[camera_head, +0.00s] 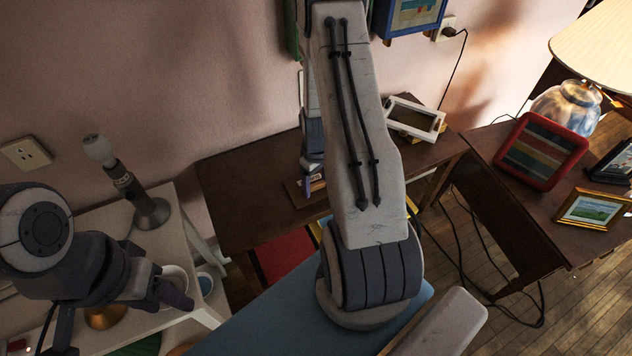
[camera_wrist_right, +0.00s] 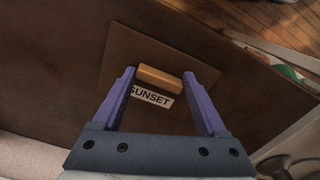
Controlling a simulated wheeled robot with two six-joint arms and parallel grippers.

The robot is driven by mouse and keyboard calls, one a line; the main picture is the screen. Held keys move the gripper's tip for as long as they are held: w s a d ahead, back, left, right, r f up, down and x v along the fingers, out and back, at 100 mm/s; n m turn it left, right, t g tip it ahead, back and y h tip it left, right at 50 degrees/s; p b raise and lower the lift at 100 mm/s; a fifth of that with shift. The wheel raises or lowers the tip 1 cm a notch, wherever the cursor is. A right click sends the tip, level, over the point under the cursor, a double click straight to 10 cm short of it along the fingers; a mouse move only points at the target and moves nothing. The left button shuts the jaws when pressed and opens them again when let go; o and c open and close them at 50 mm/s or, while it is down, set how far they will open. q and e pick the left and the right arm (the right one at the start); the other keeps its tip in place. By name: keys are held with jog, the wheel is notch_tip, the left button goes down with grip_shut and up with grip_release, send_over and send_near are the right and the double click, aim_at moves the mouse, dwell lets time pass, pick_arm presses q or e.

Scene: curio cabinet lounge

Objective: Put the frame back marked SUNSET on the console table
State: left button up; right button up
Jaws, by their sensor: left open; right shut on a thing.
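The frame back marked SUNSET (camera_wrist_right: 120,66) is a flat brown board with a small wooden grip block (camera_wrist_right: 160,77) and a white SUNSET label (camera_wrist_right: 151,96). My right gripper (camera_wrist_right: 159,76) is shut on the block, one purple finger at each end. In the head view the board (camera_head: 296,192) shows over the dark wooden table (camera_head: 232,200) against the wall, partly hidden by my right arm. I cannot tell whether it touches the tabletop. My left gripper (camera_head: 150,300) is open and empty above the white table at the left.
The white table (camera_head: 190,222) holds a bare-bulb lamp (camera_head: 150,208), a mug (camera_head: 174,274) and a blue cup (camera_head: 206,284). A second table holds a red frame (camera_head: 542,150), a gold frame (camera_head: 592,208) and a lamp (camera_head: 567,106).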

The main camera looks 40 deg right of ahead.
jog(key=shift+f, duration=0.15)
jog(key=o, duration=1.3)
